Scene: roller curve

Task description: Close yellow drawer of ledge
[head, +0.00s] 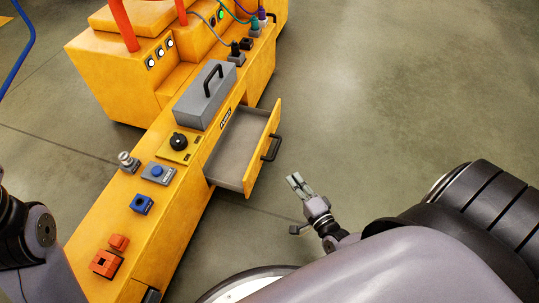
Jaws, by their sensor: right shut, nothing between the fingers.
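The yellow ledge (95,215) runs diagonally from the lower left up to the upper middle. Its yellow drawer (262,150) stands pulled out to the right, with a grey, empty-looking inside. A dark handle (271,147) is on the drawer's front. My right gripper (295,181) is shut and empty, over the floor to the lower right of the drawer front, and looks apart from it. My left arm shows at the left edge, but its gripper is not in view.
On the ledge top stand a grey box with a handle (205,97), a black knob on a yellow plate (178,142), a blue button (157,172), a blue block (142,204) and red blocks (105,263). The floor (400,90) to the right is clear.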

